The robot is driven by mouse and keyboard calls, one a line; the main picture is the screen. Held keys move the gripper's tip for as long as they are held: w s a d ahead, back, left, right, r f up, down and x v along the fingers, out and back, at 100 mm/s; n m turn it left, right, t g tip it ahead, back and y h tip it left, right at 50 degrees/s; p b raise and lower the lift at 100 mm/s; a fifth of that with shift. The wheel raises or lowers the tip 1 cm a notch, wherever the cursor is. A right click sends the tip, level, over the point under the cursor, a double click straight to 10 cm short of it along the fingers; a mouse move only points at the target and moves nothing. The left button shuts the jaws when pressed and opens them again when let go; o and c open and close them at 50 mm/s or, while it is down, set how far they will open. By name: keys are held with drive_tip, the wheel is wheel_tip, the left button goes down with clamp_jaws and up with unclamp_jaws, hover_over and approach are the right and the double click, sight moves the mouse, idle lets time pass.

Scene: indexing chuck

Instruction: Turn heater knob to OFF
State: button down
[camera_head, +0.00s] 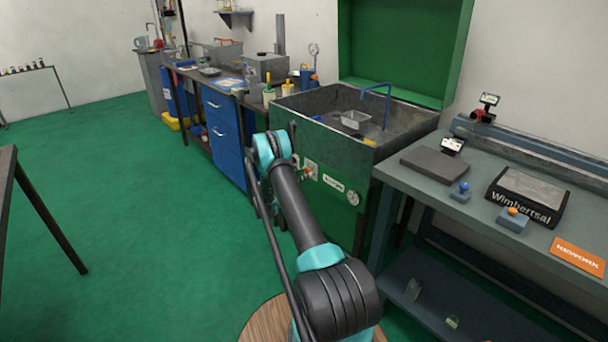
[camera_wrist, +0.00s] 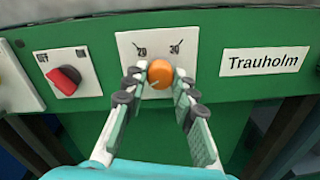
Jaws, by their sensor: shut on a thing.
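An orange round knob (camera_wrist: 160,73) sits on a white plate marked 20 and 30 on the green front panel (camera_wrist: 225,100). My gripper (camera_wrist: 158,82) is shut on this orange knob, one fingertip at each side. A small light mark shows on the knob's face. To its left in the wrist view, a red knob (camera_wrist: 65,78) sits on its own white plate, with small lettering at the upper left that seems to read OFF. The red knob is apart from my fingers. In the head view the orange knob (camera_head: 308,171) shows beside my arm, which hides much of the panel.
A white Trauholm label (camera_wrist: 263,61) is right of the orange knob. Another white plate (camera_wrist: 15,85) is at the far left. The green sink unit (camera_head: 345,215) stands between a blue drawer cabinet (camera_head: 222,135) and a grey bench (camera_head: 420,185).

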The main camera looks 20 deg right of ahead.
idle(0.3)
drive_tip(key=c, duration=1.2)
unclamp_jaws()
drive_tip(key=shift+a, duration=0.15)
drive_tip(key=v, duration=1.1)
drive_tip(key=shift+a, duration=0.4)
drive_tip(key=shift+s, duration=0.15)
